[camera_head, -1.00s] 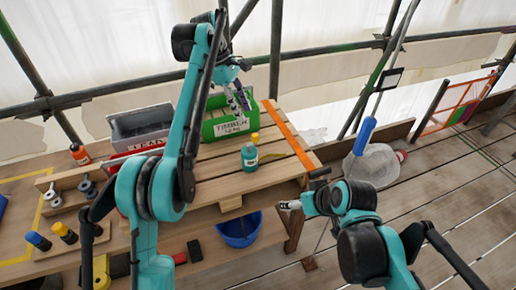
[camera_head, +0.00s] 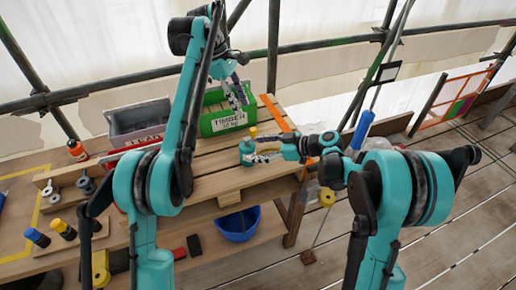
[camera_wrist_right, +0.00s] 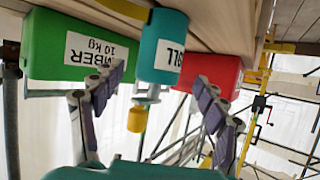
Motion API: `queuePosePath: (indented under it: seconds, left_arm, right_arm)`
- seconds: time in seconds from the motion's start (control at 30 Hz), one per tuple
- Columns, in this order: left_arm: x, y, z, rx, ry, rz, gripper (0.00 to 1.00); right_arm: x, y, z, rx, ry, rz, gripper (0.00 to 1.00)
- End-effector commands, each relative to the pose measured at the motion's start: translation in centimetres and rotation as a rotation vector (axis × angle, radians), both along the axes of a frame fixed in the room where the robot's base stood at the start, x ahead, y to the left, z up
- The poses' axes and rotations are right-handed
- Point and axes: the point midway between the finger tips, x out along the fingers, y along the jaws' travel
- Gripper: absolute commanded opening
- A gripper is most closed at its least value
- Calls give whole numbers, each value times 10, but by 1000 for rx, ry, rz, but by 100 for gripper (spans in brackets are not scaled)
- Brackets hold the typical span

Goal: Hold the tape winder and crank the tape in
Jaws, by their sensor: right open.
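A teal container (camera_head: 247,150) with a yellow knob or cap stands on the wooden bench in the head view. In the right wrist view the same teal body (camera_wrist_right: 163,50) carries dark lettering, with the yellow knob (camera_wrist_right: 137,119) on a grey stem. I cannot tell for sure whether it is the tape winder. No tape is clearly visible. My right gripper (camera_head: 266,150) is open; its fingers (camera_wrist_right: 160,84) spread to either side of the teal body and knob. My left gripper (camera_head: 238,92) hangs over the green crate; its finger gap is unclear.
The green crate (camera_head: 222,124) marked TIMBER stands behind the teal container, and a grey crate (camera_head: 140,118) stands left of it. An orange strip (camera_head: 275,112) lies along the bench's right end. A blue bucket (camera_head: 238,224) sits below the bench top. The deck at right is open.

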Motion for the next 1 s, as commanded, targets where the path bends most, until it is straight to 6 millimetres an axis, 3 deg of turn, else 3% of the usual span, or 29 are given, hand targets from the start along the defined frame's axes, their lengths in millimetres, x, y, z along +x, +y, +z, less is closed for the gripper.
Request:
queuePosePath:
  seconds: [0.17, 0.6, 1.0]
  left_arm:
    - [0, 0, 0, 0, 0, 0, 34]
    - [0, 0, 0, 0, 0, 0, 34]
    - [0, 0, 0, 0, 0, 0, 34]
  right_arm:
    - [7, 8, -6, 15, -28, 20, 73]
    - [28, 61, -29, 15, -28, 20, 73]
    - [32, 68, -33, 14, -26, 17, 73]
